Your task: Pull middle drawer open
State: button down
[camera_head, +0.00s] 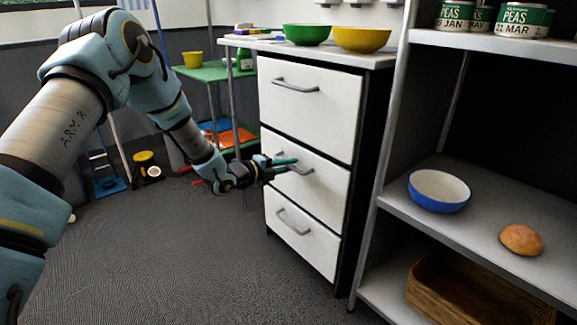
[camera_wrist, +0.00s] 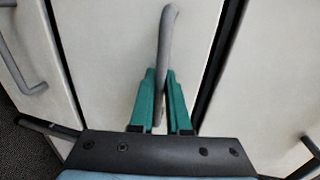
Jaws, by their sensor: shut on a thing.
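The middle drawer (camera_head: 325,188) is a white front with a grey bar handle (camera_head: 303,170), between the top and bottom drawers of the cabinet. Its front looks about level with the other drawer fronts. My gripper (camera_head: 290,164) is at this handle. In the wrist view, the green fingers (camera_wrist: 160,95) are shut on the handle (camera_wrist: 166,40), one on each side of it. The part of the handle between the fingers is partly hidden.
The top drawer (camera_head: 318,105) and bottom drawer (camera_head: 305,238) look shut. A green bowl (camera_head: 307,34) and a yellow bowl (camera_head: 361,39) stand on the cabinet. A shelf unit (camera_head: 400,195) stands close on the right. The floor (camera_head: 190,255) in front is clear.

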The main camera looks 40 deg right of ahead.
jog(key=f+v, duration=0.2)
jog(key=v, duration=0.9)
jog(key=a+f+v, duration=0.1)
jog(key=f+v, duration=0.1)
jog(key=v, duration=0.9)
jog(key=shift+a+f, duration=0.2)
jog(key=shift+f, duration=0.05)
jog(key=shift+w, duration=0.1)
jog(key=c, duration=1.2)
grip_release()
jog(key=p+v, duration=0.1)
jog(key=v, duration=0.9)
jog(key=shift+a+p, duration=0.3)
jog(key=shift+a, duration=0.05)
